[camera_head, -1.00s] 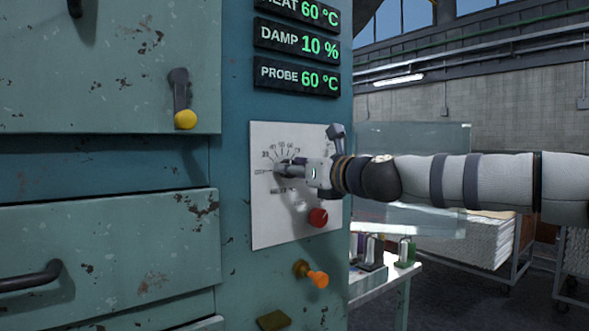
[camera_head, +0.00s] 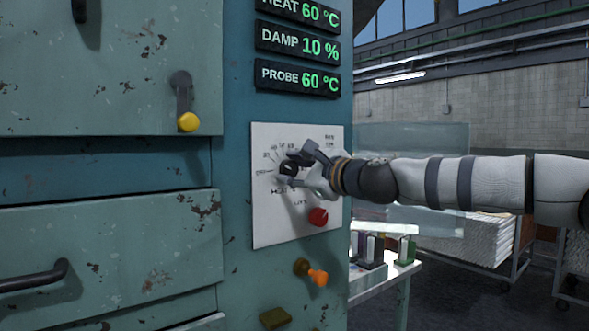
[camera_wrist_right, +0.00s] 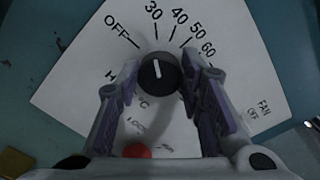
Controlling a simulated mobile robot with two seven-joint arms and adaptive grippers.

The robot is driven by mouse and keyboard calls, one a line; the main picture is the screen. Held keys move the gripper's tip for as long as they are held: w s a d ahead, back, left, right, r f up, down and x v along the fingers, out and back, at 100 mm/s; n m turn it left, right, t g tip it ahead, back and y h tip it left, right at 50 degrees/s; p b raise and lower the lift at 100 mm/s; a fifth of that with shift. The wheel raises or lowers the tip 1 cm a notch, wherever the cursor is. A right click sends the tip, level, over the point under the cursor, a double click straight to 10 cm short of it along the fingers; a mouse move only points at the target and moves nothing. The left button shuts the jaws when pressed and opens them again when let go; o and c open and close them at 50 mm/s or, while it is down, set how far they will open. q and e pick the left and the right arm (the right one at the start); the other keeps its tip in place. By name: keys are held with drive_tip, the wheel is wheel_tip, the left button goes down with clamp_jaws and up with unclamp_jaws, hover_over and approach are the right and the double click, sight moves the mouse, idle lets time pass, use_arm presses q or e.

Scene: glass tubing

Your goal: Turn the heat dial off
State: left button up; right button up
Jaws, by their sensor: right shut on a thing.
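The heat dial is a round black knob (camera_head: 289,168) with a white pointer line, on a white panel (camera_head: 268,228). In the right wrist view the knob (camera_wrist_right: 159,74) sits between my two fingers, and its pointer points near the 30 mark, to the right of OFF. My right gripper (camera_head: 297,165) is shut on the knob, with one finger on each side (camera_wrist_right: 158,80). The green heat readout (camera_head: 303,12) shows 60 °C. My left gripper is not in view.
A red button (camera_head: 318,216) is below the dial on the same panel. An orange-tipped knob (camera_head: 317,277) sticks out lower down. A yellow-knobbed lever (camera_head: 187,121) is at left. A table (camera_head: 408,267) with small items stands at right, behind the cabinet's edge.

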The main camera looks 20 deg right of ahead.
drive_tip(key=n, duration=0.6)
drive_tip(key=shift+f+n, duration=0.1)
drive_tip(key=shift+n, duration=0.3)
idle(0.4)
drive_tip(key=o, duration=1.2)
drive_tip(key=shift+c, duration=0.2)
drive_tip(key=v, duration=1.2)
